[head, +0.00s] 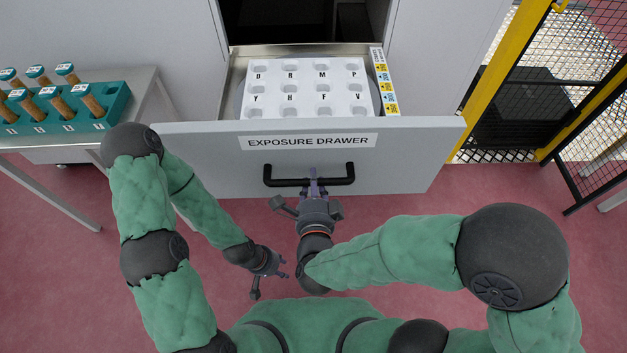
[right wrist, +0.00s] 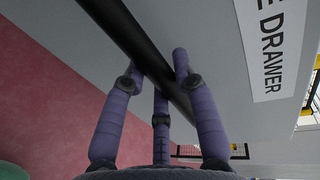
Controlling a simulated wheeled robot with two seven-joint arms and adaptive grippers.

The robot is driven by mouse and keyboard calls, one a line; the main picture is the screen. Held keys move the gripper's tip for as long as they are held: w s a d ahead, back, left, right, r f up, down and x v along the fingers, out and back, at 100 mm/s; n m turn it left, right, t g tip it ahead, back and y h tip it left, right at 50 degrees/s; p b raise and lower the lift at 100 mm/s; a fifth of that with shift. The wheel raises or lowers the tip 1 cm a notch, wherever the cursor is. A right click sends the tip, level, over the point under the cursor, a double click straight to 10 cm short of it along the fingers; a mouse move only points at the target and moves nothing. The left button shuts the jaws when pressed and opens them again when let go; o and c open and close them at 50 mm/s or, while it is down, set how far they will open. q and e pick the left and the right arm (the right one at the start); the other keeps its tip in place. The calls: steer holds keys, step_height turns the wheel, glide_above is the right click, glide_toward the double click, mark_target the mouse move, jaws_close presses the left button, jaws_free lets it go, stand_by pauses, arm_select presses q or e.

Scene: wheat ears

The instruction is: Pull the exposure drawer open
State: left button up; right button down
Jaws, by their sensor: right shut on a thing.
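The exposure drawer (head: 410,146) is grey and stands pulled out of the cabinet, with a label reading EXPOSURE DRAWER on its front. Inside it lies a white tray (head: 283,103) with lettered wells. A black bar handle (head: 342,181) is on the drawer front; it also crosses the right wrist view (right wrist: 130,40). My right gripper (head: 314,184) is at the middle of the handle, and its purple fingers (right wrist: 168,85) are shut around the bar. My left gripper (head: 282,268) is below and left of the handle, apart from the drawer; its finger opening is too small to tell.
A table (head: 150,100) at the left bears a teal rack (head: 100,122) with several labelled vials. A strip of coloured labels (head: 384,80) runs along the drawer's right side. A yellow-framed mesh fence (head: 497,55) stands at the right. Red floor lies in front of the drawer.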

steer(key=c, duration=0.9)
jaws_free()
steer(key=shift+c, duration=0.2)
steer(key=v, duration=1.2)
steer(key=shift+f, duration=0.1)
